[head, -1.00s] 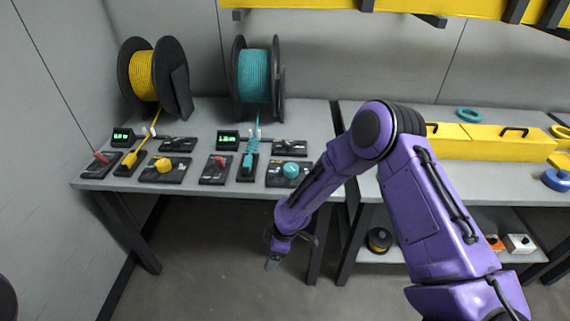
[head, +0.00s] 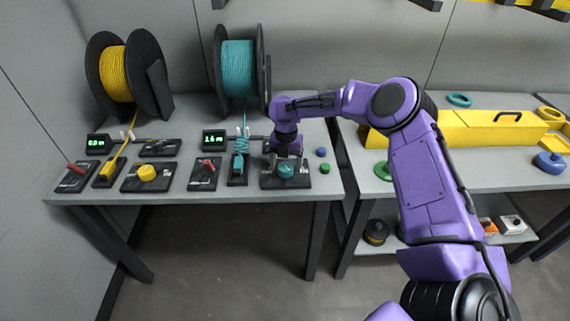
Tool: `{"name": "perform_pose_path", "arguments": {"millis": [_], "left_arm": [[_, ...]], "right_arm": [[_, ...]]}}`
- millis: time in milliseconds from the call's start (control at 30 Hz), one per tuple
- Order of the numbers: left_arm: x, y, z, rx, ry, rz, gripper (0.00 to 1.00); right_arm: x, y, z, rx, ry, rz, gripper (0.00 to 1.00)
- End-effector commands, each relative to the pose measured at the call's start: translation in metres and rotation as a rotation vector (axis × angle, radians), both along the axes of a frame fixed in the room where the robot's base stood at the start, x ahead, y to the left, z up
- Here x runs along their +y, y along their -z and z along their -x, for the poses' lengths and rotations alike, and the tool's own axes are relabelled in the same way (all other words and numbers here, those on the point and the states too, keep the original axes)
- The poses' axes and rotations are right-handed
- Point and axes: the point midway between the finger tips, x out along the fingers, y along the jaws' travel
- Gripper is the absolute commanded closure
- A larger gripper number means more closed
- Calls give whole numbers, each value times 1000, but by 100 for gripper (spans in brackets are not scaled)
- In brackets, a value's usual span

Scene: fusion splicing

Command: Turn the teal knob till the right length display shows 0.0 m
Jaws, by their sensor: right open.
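The teal knob (head: 286,171) sits on a dark panel (head: 266,184) at the right end of the left table. My right gripper (head: 286,157) points down just above and behind the knob. It is open; whether its fingers touch the knob is too small to tell. The right length display (head: 213,140) glows green and seems to read 1.6 m. The left length display (head: 97,144) seems to read 0.0 m. My left gripper is out of view.
A teal cable spool (head: 238,68) and a yellow cable spool (head: 115,73) stand at the back. A yellow knob (head: 146,173) and red levers (head: 208,164) line the front.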

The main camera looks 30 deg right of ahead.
Motion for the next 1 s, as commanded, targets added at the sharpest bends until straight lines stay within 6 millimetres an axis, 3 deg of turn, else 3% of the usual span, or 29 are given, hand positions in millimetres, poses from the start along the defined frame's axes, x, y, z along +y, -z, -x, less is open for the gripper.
{"name": "perform_pose_path", "arguments": {"millis": [100,367,533,567,1000], "left_arm": [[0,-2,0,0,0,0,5],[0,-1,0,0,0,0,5],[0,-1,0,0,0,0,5],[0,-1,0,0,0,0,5],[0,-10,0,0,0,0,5]], "right_arm": [[1,10,0,1,-1,-1,20],[1,12,-1,-1,-1,0,20],[1,12,0,-1,-1,-1,72],[1,12,-1,-1,-1,-1,76],[1,10,-1,1,87,1,76]]}}
